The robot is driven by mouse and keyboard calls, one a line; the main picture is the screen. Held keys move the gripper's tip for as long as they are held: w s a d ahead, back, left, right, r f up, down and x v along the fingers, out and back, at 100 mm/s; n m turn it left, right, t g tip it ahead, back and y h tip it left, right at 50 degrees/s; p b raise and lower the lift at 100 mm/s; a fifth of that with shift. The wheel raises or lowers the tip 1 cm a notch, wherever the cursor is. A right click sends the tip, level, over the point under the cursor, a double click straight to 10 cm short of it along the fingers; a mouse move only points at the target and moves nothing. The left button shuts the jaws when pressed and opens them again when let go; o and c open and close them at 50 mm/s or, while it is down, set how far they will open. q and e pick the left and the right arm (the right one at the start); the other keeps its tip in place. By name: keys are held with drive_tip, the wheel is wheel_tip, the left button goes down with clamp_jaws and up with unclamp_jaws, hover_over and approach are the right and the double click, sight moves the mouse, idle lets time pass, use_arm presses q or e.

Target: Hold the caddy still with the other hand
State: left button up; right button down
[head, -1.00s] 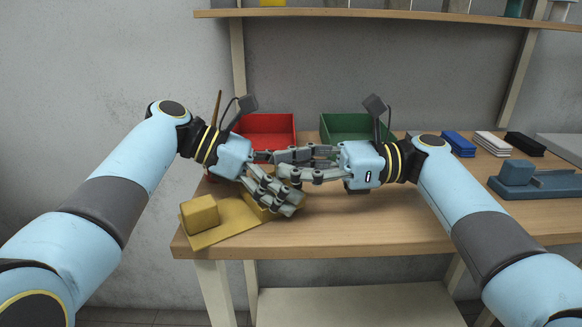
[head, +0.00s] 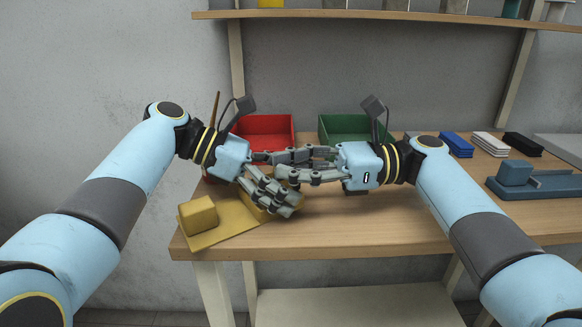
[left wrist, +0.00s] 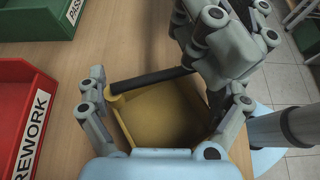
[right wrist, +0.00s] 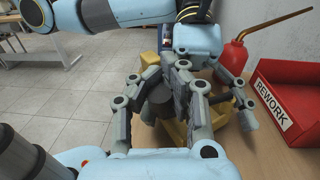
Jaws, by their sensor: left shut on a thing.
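A yellow open-topped box, which I take as the caddy (left wrist: 160,118), shows in the left wrist view with a dark bar (left wrist: 150,81) along one edge. My left gripper (head: 284,204) is shut on it, with fingers at both sides. In the head view the left fingers hide most of it. My right gripper (head: 285,163) is just above and beyond the left fingers, its fingers spread apart. In the right wrist view a dark grey cylinder (right wrist: 157,98) shows between them; I cannot tell whether they touch it.
A yellow plate (head: 215,232) with a block (head: 198,213) lies at the table's left corner. A red REWORK bin (head: 262,125) and a green bin (head: 350,124) stand behind. A red can (right wrist: 233,58) with a copper spout is close by. A blue fixture (head: 535,182) stands right.

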drive_tip(key=shift+s+a+f, duration=0.15)
drive_tip(key=shift+s+f, duration=0.05)
drive_tip(key=shift+s, duration=0.05)
drive_tip(key=c, duration=1.1)
unclamp_jaws()
drive_tip(key=shift+c, duration=0.2)
drive_tip(key=shift+w, duration=0.1)
drive_tip(key=d, duration=1.2)
drive_tip(key=shift+w+r, duration=0.15)
drive_tip(key=shift+w, duration=0.2)
